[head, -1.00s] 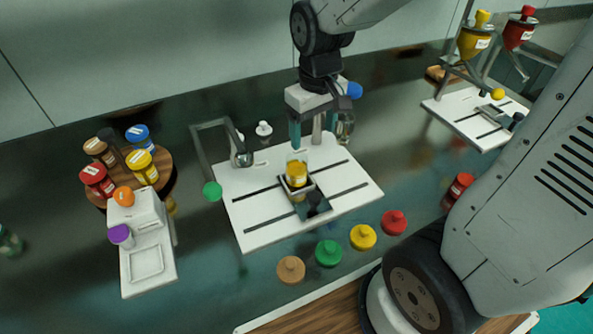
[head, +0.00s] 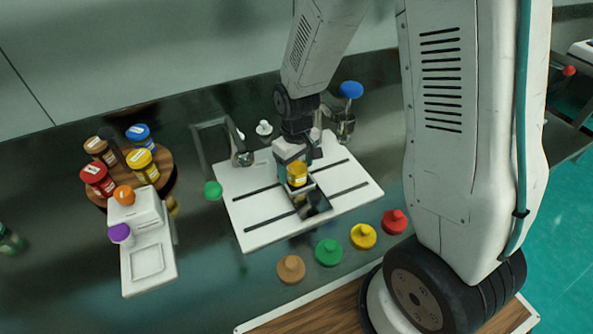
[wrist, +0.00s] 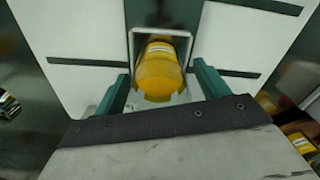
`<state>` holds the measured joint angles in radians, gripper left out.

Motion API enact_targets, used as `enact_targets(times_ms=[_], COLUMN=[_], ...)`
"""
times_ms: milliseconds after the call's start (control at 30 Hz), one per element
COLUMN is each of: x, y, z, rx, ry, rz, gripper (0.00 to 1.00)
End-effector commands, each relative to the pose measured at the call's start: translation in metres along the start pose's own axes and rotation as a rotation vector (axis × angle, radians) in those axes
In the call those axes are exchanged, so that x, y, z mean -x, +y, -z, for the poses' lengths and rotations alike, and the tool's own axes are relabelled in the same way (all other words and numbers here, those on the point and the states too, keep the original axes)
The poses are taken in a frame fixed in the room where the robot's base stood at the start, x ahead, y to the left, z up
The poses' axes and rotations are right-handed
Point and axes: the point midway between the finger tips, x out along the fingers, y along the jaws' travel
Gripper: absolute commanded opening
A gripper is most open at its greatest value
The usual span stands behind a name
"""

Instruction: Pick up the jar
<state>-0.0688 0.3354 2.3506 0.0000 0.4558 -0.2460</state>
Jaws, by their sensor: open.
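The jar (head: 297,174) holds yellow contents and carries a white label. It sits in a small square frame on the white slotted board (head: 256,224). In the wrist view the jar (wrist: 158,72) lies between the two green fingers of my gripper (wrist: 161,90), with a gap on each side. My gripper (head: 290,160) is open and comes at the jar from behind in the head view. The fingertips are mostly hidden there by the jar and my wrist.
Brown (head: 291,269), green (head: 328,252), yellow (head: 363,236) and red (head: 394,221) knobbed lids lie in front of the board. A round wooden rack (head: 166,172) with several jars and a white device (head: 147,238) stand at left.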

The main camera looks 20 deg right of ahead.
Motion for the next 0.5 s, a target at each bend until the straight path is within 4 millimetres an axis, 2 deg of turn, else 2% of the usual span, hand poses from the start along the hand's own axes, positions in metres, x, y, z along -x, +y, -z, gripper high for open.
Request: enact_targets(times_ms=[100, 300, 467, 500], x=[-0.0071, -0.0071, -0.0070, -0.0070], y=[0.0002, 0.0004, 0.0004, 0.0004], z=[-0.0002, -0.0001, -0.0001, -0.0001], rx=[0.000, -0.001, -0.001, -0.001], ry=[0.000, 0.001, 0.001, 0.000], rz=[0.000, 0.000, 0.000, 0.000], gripper=[0.74, 0.74, 0.29, 0.25])
